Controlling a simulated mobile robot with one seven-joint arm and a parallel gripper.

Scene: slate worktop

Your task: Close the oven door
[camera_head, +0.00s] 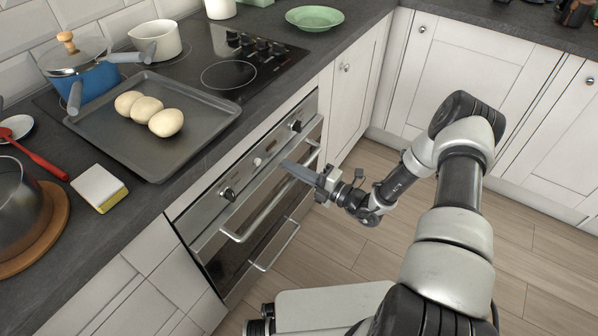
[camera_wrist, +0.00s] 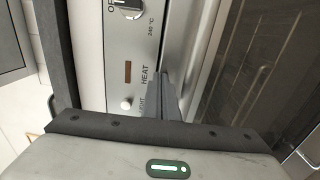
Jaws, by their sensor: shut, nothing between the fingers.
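The oven (camera_head: 235,190) is built in under the worktop, with a steel control panel and knobs above its door. The oven door (camera_head: 245,245) has dark glass and a bar handle (camera_head: 258,215). It stands upright or nearly so; I cannot tell whether a small gap is left at its top edge. My gripper (camera_head: 288,166) is shut and empty, its fingers pointing at the panel near the top of the door. In the wrist view the fingers (camera_wrist: 167,92) show beside the HEAT and LIGHT marks, with the door glass (camera_wrist: 245,75) to the right. Contact cannot be told.
A baking tray (camera_head: 190,145) with three pale round pieces lies on the worktop by the hob (camera_head: 228,75). A blue pot (camera_head: 92,82), a white saucepan (camera_head: 157,40) and a green plate (camera_head: 315,18) stand behind. A second bar handle (camera_head: 275,247) sits lower. The floor before the oven is clear.

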